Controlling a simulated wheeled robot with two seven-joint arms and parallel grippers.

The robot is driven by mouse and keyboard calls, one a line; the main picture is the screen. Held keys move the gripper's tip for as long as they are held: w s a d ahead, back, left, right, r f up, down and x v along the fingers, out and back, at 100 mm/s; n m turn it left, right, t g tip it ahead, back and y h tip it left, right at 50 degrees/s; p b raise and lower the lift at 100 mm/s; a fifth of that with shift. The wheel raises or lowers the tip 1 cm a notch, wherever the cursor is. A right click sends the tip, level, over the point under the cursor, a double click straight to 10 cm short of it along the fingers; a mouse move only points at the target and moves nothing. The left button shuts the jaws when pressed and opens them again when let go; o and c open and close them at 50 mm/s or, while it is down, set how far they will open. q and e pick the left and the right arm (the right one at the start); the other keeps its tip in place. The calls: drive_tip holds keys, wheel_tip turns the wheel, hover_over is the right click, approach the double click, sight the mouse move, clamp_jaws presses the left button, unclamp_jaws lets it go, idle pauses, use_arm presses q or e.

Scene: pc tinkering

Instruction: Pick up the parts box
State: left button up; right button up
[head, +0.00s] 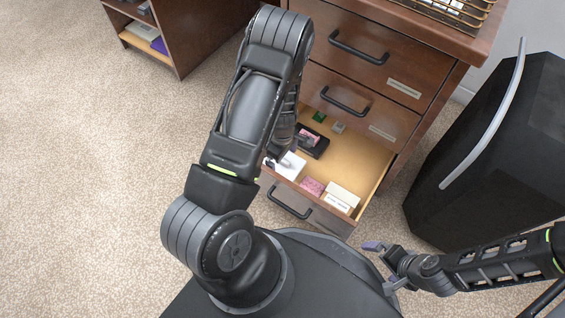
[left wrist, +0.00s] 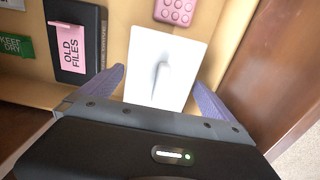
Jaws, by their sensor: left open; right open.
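A second white box (head: 341,198) with small print lies at the drawer's front right. My right gripper (head: 384,264) is open and empty, low at the right, outside the drawer.
A pink bumpy item (head: 312,186) lies between the white boxes. A black case (left wrist: 72,38) with a pink "OLD FILES" note and a green "KEEP DRY" packet (left wrist: 14,44) lie beside them. The drawer walls and the closed drawer above (head: 356,104) bound the space.

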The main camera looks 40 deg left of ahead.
use_arm(q)
drive_tip(key=shift+c, duration=0.6)
drive_tip(key=c, duration=0.9)
drive_tip(key=shift+r, duration=0.1)
wheel_tip(320, 180, up, 10)
drive_tip(key=p, duration=0.4)
drive_tip(key=shift+p, duration=0.35)
